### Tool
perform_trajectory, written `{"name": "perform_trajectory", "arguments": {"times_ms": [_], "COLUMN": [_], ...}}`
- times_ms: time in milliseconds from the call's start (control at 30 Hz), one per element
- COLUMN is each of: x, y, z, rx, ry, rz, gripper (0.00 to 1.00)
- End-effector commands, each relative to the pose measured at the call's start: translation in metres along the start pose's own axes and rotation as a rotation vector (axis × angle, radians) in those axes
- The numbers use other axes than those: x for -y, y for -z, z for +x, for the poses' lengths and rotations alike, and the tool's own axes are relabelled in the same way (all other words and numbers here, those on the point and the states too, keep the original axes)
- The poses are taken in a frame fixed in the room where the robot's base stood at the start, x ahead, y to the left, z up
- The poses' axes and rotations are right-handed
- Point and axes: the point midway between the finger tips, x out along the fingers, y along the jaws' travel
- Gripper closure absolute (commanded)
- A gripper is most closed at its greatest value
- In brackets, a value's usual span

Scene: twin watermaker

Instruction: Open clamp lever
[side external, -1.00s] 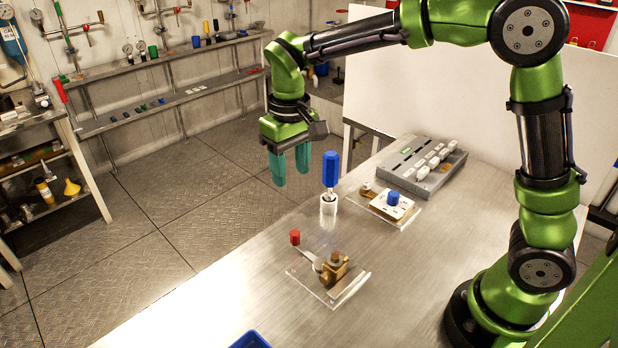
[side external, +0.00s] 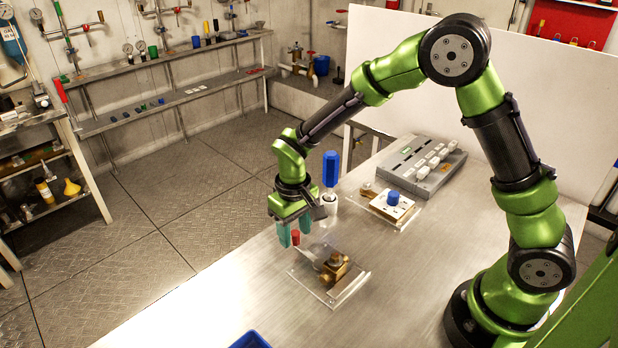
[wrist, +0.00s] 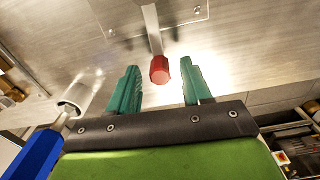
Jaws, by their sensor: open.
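The clamp lever is a flat metal strip (wrist: 152,30) with a red knob (side external: 296,237) at its end. It belongs to a brass clamp (side external: 334,268) on a clear plate (side external: 345,292) on the metal table. My gripper (side external: 294,238) has teal fingers and is open, low over the table at the lever's knob end. In the wrist view the red knob (wrist: 159,70) shows between the two spread fingers (wrist: 156,88), with a gap on each side. The nearer finger and the wrist hide part of the lever in the side view; whether the fingers reach knob height I cannot tell.
A blue-handled tool (side external: 331,168) stands upright in a pale holder close behind my gripper; it also shows at left in the wrist view (wrist: 38,152). A white block with a blue knob (side external: 393,198) and a grey switch box (side external: 425,165) stand farther back. A blue bin (side external: 250,341) is at the front.

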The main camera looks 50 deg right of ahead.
Motion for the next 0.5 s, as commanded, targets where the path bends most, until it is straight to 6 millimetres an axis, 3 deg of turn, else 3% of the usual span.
{"name": "perform_trajectory", "arguments": {"times_ms": [367, 500], "x": [0.0000, 0.0000], "y": [-0.0001, 0.0000], "z": [0.0059, 0.0057], "rx": [0.000, 0.000], "ry": [0.000, 0.000], "rz": [0.000, 0.000], "gripper": [0.51, 0.72]}}
